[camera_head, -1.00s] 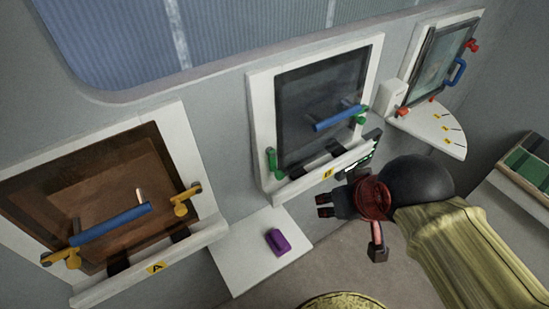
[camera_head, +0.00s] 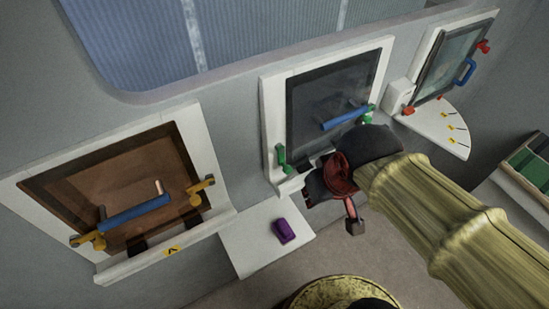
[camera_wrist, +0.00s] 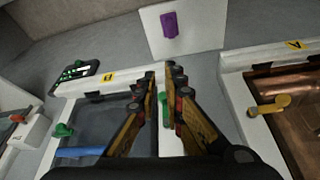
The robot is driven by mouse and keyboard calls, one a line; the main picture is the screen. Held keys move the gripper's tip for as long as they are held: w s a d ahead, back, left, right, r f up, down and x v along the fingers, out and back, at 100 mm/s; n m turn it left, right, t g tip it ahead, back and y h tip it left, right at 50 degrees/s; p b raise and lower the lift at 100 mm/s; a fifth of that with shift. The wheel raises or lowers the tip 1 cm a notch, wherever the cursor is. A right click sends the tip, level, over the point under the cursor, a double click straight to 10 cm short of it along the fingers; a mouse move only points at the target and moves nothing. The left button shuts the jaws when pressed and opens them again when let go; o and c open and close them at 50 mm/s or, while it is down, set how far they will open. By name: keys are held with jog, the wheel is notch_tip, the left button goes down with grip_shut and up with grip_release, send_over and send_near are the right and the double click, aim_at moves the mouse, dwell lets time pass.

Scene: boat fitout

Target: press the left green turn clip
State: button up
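The middle window panel (camera_head: 330,100) has a white frame and a blue handle (camera_head: 345,118). Its left green turn clip (camera_head: 281,157) is on the lower left of the frame. The right green clip (camera_head: 367,118) is at the other side. My gripper (camera_head: 306,192) is low in front of the panel, just below and right of the left clip; my wrist hides part of the lower frame. In the wrist view my gripper (camera_wrist: 162,80) has two fingers with a narrow gap, nothing held. The left clip (camera_wrist: 166,108) shows between them; contact cannot be told.
A brown panel (camera_head: 110,185) with yellow clips stands left. A white shelf (camera_head: 245,250) bears a purple block (camera_head: 283,231). A panel with red clips (camera_head: 442,60) is at right.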

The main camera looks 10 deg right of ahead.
jog(key=w+a+r+n+p, duration=0.1)
jog(key=a+p, duration=0.1)
jog(key=a+n+g+p, duration=0.1)
jog(key=a+n+p, duration=0.1)
jog(key=w+a+r+n+g+h+p, duration=0.1)
jog(key=a+n+p, duration=0.1)
jog(key=a, duration=0.1)
jog(key=shift+w+r+p, duration=0.3)
grip_shut()
jog(key=w+a+n+h+p, duration=0.4)
jog(key=w+a+n+p, duration=0.2)
jog(key=n, duration=1)
jog(key=shift+w+a+r, duration=0.15)
jog(key=shift+w+a, duration=0.6)
jog(key=shift+w, duration=0.15)
jog(key=w+d+r+x, duration=0.1)
jog(key=d+x, duration=0.1)
jog(key=x, duration=1.1)
jog(key=shift+p, duration=0.45)
